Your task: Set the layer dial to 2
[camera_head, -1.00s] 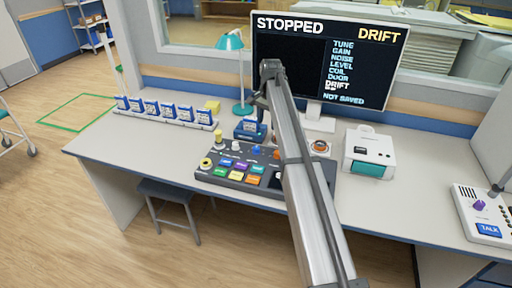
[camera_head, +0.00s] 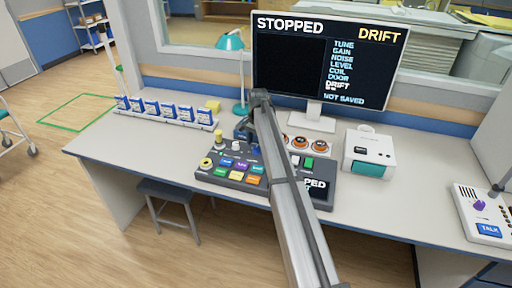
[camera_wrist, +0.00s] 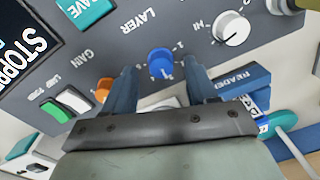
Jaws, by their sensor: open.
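The blue layer dial (camera_wrist: 161,63) sits on the dark console beside the printed word LAYER in the wrist view. Small scale marks surround it, but I cannot surely read which one it points to. My gripper (camera_wrist: 160,66) is open, with one finger on each side of the dial. The dial lies between the fingertips; I cannot tell whether either finger touches it. In the head view the console (camera_head: 216,178) stands on the desk, and my arm hides the dial and the gripper fingers.
A white knob (camera_wrist: 231,28) and an orange gain knob (camera_wrist: 103,90) flank the dial. A blue reader (camera_wrist: 240,82) stands close by. The monitor (camera_head: 290,75) shows STOPPED, DRIFT and NOT SAVED. A white printer-like box (camera_head: 369,150) stands right of the console.

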